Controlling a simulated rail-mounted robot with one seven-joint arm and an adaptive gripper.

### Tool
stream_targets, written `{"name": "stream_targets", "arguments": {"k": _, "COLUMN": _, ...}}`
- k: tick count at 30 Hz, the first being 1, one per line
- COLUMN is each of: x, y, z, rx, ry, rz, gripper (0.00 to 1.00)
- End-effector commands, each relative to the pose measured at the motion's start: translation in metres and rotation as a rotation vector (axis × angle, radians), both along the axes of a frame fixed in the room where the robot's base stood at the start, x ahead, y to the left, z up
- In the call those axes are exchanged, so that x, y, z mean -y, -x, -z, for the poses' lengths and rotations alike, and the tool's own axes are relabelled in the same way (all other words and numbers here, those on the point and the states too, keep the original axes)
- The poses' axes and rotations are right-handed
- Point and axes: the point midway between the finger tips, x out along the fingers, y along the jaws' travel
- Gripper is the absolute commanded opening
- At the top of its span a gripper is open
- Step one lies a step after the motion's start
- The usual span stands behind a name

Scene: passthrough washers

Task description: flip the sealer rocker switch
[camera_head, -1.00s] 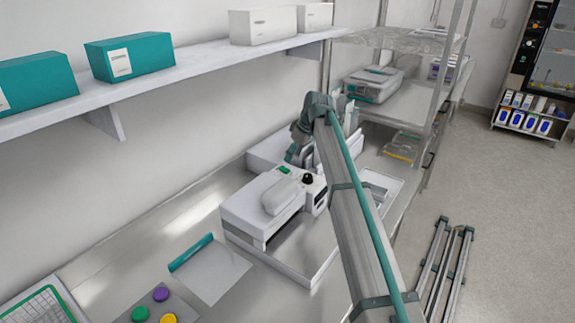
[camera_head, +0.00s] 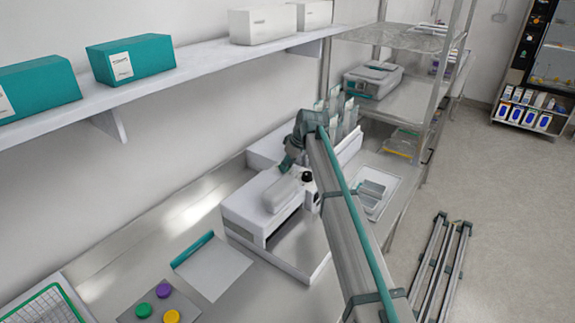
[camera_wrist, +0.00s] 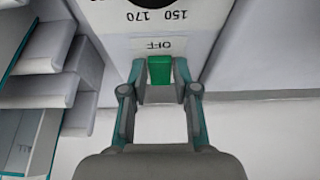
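The sealer (camera_head: 246,212) is a white box-shaped machine with a rounded top arm and a black knob (camera_head: 307,176), standing on the steel counter. Its green rocker switch (camera_wrist: 160,70) shows in the wrist view just below the printed word OFF, which appears upside down. My gripper (camera_wrist: 161,76) has its two fingertips apart, one on each side of the switch. Whether the fingertips touch the switch or panel, I cannot tell. In the head view my gripper (camera_head: 288,164) is over the sealer's back end and hides the switch.
A shelf (camera_head: 210,60) with teal and white boxes runs along the wall above. A plate with coloured caps (camera_head: 163,290), a sheet with a teal edge (camera_head: 214,268) and a green-rimmed basket (camera_head: 50,305) lie on the counter. A tray (camera_head: 375,190) is right of the sealer.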

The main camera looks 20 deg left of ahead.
Motion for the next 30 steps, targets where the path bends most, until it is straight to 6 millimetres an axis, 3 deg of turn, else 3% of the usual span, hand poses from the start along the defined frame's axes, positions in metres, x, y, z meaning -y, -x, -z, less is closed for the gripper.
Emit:
{"name": "stream_targets", "arguments": {"k": 1, "x": 0.000, "y": 0.000, "z": 0.000, "rx": 0.000, "ry": 0.000, "rz": 0.000, "gripper": 0.17}}
{"name": "stream_targets", "arguments": {"k": 4, "x": 0.000, "y": 0.000, "z": 0.000, "rx": 0.000, "ry": 0.000, "rz": 0.000, "gripper": 0.00}}
{"name": "stream_targets", "arguments": {"k": 11, "x": -0.004, "y": -0.002, "z": -0.002, "rx": -0.012, "ry": 0.037, "rz": -0.004, "gripper": 0.00}}
{"name": "stream_targets", "arguments": {"k": 21, "x": -0.013, "y": -0.005, "z": -0.005, "rx": -0.094, "ry": 0.349, "rz": -0.003, "gripper": 0.00}}
{"name": "stream_targets", "arguments": {"k": 30, "x": -0.011, "y": -0.003, "z": -0.004, "rx": -0.103, "ry": 0.388, "rz": -0.001, "gripper": 0.00}}
